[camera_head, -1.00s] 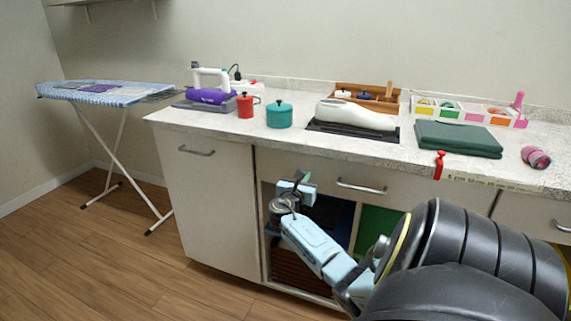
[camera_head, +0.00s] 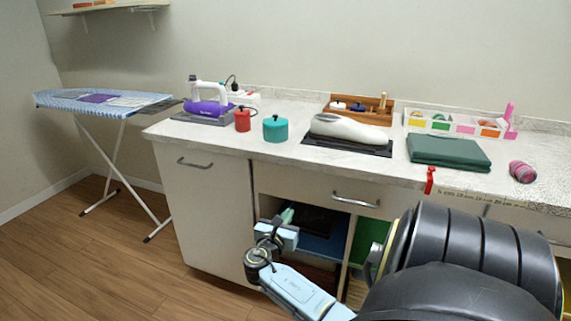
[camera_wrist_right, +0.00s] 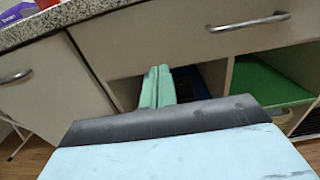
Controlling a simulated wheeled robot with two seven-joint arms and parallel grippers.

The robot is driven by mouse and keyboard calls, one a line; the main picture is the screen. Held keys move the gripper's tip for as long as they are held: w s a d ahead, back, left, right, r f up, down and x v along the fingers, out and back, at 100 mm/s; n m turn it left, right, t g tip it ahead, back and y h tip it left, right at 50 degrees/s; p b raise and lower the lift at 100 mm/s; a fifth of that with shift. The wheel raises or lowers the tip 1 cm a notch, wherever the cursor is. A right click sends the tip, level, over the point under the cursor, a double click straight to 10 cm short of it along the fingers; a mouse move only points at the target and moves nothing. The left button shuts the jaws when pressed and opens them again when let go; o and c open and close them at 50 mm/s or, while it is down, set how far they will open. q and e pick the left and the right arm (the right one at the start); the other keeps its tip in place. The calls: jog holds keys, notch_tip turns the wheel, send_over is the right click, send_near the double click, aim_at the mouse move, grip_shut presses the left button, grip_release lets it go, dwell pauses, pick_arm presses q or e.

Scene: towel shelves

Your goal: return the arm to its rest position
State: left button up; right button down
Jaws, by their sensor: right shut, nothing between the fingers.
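My right arm comes in from the lower right in the head view. Its gripper (camera_head: 287,215) is in front of the open shelf below the drawer, left of the middle of the cabinet. In the right wrist view the two green fingers (camera_wrist_right: 157,88) are together with nothing between them, pointing toward the dark shelf opening. My left gripper is not in view.
The white cabinet (camera_head: 207,215) stands close to the gripper, with a drawer handle (camera_head: 355,200) above the shelves. Floor at left is clear beside the ironing board (camera_head: 105,101).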

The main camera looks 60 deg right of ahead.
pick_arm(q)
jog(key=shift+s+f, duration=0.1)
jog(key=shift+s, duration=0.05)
pick_arm(e)
jog(key=shift+s+a, duration=0.1)
jog(key=shift+a, duration=0.15)
